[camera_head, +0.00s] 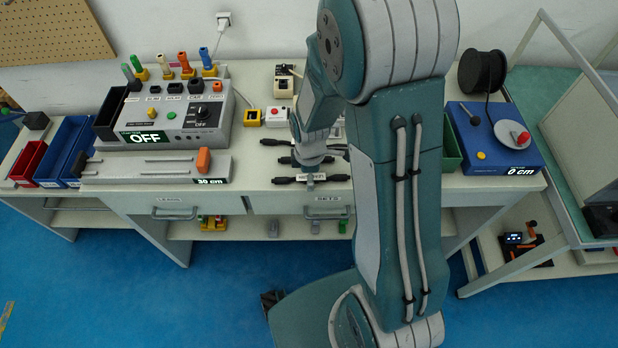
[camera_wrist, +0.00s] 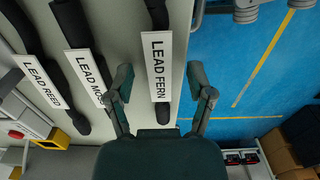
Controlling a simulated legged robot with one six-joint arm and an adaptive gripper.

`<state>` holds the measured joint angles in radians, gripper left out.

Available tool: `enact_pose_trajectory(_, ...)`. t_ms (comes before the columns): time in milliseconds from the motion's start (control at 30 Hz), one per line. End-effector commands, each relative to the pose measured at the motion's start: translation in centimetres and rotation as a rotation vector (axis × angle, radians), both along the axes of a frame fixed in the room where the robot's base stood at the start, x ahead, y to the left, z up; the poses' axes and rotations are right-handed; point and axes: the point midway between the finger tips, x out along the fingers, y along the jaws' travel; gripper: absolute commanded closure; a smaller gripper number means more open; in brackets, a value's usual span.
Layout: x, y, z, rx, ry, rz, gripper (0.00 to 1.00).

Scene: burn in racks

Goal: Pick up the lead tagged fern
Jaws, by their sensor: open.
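The lead tagged fern (camera_wrist: 163,117) is a dark cable with a white tag reading LEAD FERN (camera_wrist: 157,66), lying near the bench's edge. In the head view it is the front-most lead (camera_head: 284,180), partly under my arm. My gripper (camera_wrist: 160,72) is open, with one finger on each side of the tagged part in the wrist view; contact cannot be told. In the head view my gripper (camera_head: 310,168) is over the leads, its fingers hard to make out. A lead tagged reed (camera_wrist: 47,81) and another lead, its tag partly hidden by my finger (camera_wrist: 87,70), lie beside it.
The bench (camera_head: 250,195) also carries a grey unit reading OFF (camera_head: 178,118), a rail with an orange block (camera_head: 204,161) and a blue box with a black reel (camera_head: 500,140). Blue floor (camera_wrist: 240,70) lies just past the bench edge.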

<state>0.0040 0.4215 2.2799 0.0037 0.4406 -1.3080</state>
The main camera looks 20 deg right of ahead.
Motion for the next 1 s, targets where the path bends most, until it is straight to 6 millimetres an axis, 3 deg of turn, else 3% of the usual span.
enact_pose_trajectory(200,0.0,0.1,-0.1,-0.001,-0.001,0.000,0.31)
enact_pose_trajectory(300,0.0,0.1,-0.1,-0.001,-0.001,0.000,0.76)
enact_pose_trajectory(367,0.0,0.1,-0.1,-0.001,-0.001,0.000,1.00)
enact_pose_trajectory(767,0.0,0.2,-0.1,-0.002,0.001,0.000,1.00)
enact_pose_trajectory(1000,0.3,0.4,1.0,-0.001,-0.002,-0.001,1.00)
